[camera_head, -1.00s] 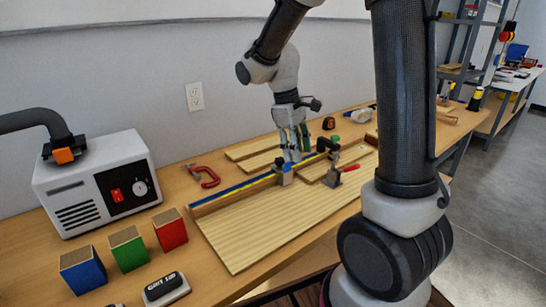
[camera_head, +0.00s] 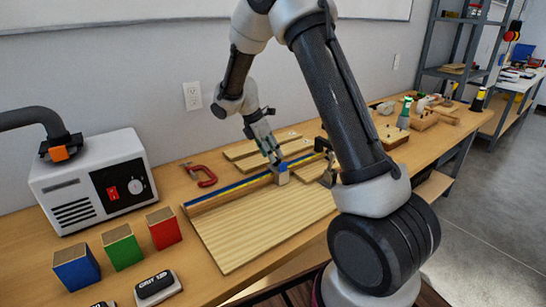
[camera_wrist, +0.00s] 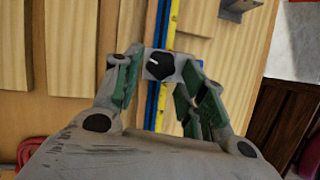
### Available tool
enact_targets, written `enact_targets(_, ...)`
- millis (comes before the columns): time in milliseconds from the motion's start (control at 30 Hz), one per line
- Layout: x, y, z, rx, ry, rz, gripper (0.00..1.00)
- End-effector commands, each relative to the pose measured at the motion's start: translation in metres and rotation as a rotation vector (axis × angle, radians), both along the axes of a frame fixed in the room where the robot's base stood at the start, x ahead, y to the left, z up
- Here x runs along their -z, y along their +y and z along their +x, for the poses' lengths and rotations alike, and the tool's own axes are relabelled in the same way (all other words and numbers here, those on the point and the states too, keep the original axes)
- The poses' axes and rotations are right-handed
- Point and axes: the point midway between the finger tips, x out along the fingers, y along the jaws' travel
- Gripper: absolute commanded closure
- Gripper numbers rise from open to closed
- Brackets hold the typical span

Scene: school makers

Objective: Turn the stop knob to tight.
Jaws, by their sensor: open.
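The stop is a small grey block (camera_head: 282,177) on the fence with the blue and yellow scale. In the wrist view its black knob (camera_wrist: 160,67) faces me, and a white mark on it points left. My gripper (camera_head: 275,161) is tilted, with its fingertips close above the stop. In the wrist view my gripper (camera_wrist: 163,70) is open, one green-padded finger on each side of the knob. Whether either fingertip touches the stop cannot be told. In the head view the knob is too small to make out.
A wide wooden board (camera_head: 255,227) lies in front of the fence. A red clamp (camera_head: 201,176) lies to the left, with a grey-white machine (camera_head: 92,180) beyond it. Several coloured blocks stand at the front left. A metal hold-down clamp (camera_wrist: 238,8) sits right of the stop.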

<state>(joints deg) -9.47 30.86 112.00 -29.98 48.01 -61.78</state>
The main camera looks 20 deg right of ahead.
Motion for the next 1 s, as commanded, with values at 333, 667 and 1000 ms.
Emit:
enact_targets(333,0.022,-0.009,-0.001,0.001,-0.002,0.000,0.59)
enact_targets(667,0.021,-0.009,-0.001,0.002,-0.001,0.000,0.91)
enact_targets(1000,0.021,-0.009,-0.001,0.037,-0.001,-0.001,0.92)
